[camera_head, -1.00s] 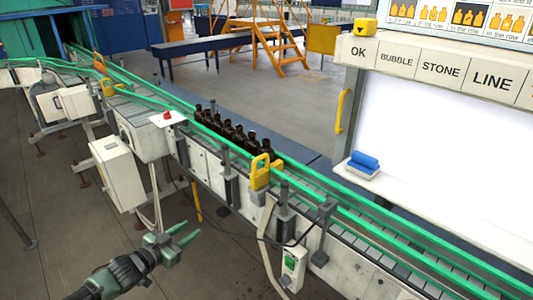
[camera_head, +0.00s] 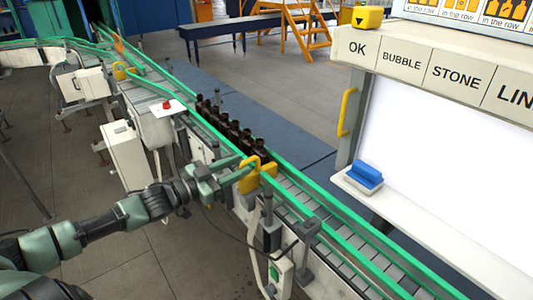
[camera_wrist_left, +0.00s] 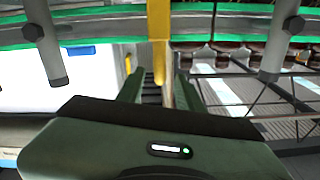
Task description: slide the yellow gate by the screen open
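The yellow gate (camera_head: 257,176) nearest the screen stands across the conveyor, just in front of the row of dark amber bottles (camera_head: 232,130). My left gripper (camera_head: 245,167) is at the gate's near side, with its fingers spread. In the left wrist view, the gate's yellow bar (camera_wrist_left: 159,40) shows between the two green fingers of my left gripper (camera_wrist_left: 157,88), with gaps visible on both sides. Whether a finger touches it is unclear. Bottle parts (camera_wrist_left: 235,52) show at the upper right of that view. My right gripper is out of view.
Green rails (camera_head: 330,215) run along both conveyor sides. A white screen panel (camera_head: 440,150) with a yellow handle (camera_head: 347,112) stands at the right, a blue block (camera_head: 366,174) on its ledge. Another yellow gate (camera_head: 120,70) is farther back.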

